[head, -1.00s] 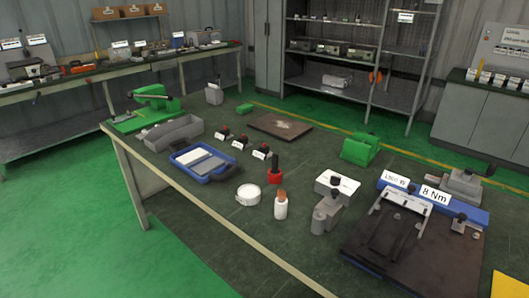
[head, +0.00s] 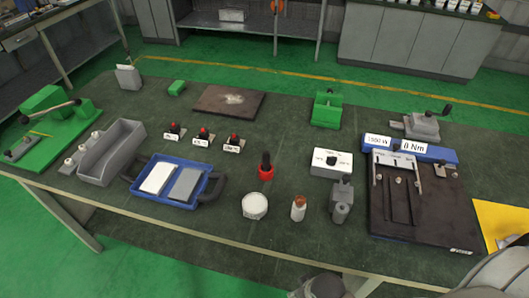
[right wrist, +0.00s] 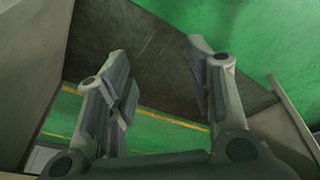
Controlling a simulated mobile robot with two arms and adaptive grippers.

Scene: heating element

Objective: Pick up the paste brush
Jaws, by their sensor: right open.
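No object is labelled as the paste brush. An upright black-handled piece in a red base (head: 266,167) stands mid-table in the head view and looks the most like it. A white round jar (head: 254,207) stands in front of it, and a small white bottle with a brown top (head: 298,208) stands right of the jar. In the right wrist view my right gripper (right wrist: 160,62) is open, with nothing between its fingers. None of these objects shows there. Grey parts of my arm show at the bottom right of the head view. My left gripper is not in view.
A blue tray (head: 212,190) with two plates is left of the jar. A grey upright fixture (head: 341,200) and a white dial box (head: 331,162) stand to the right, before a dark plate fixture (head: 428,215). The table's front edge (head: 200,233) is clear.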

